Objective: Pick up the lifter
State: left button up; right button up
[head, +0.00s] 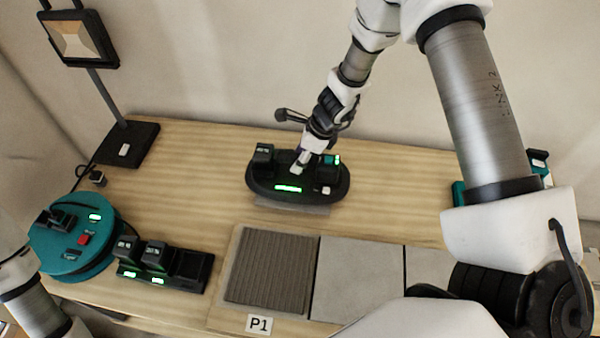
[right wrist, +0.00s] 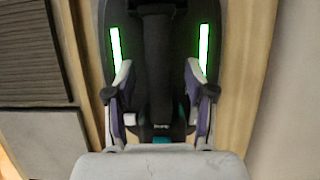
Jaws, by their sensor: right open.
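The lifter (head: 262,185) is a dark oval device with a green light strip, in the middle of the table in the head view. It fills much of the right wrist view (right wrist: 160,20), with two green strips and a dark central handle (right wrist: 156,75). My right gripper (head: 303,162) is right over the lifter, pointing down. Its jaws (right wrist: 158,78) are open, one finger on each side of the handle. Whether the fingers touch the handle I cannot tell. The gripper hides part of the lifter's top. My left gripper is not in view.
A grey slab (head: 292,209) shows under the lifter's front edge. A ribbed dark tile (head: 265,270) and smooth grey tile (head: 357,278) lie in front. A teal round device (head: 75,262) and battery charger (head: 192,272) stand left. A lamp base (head: 125,146) stands back left.

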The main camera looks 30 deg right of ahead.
jog(key=shift+f+b, duration=0.25)
jog(key=shift+b, duration=0.05)
jog(key=shift+c, duration=0.3)
grip_shut()
jog(key=shift+r, duration=0.1)
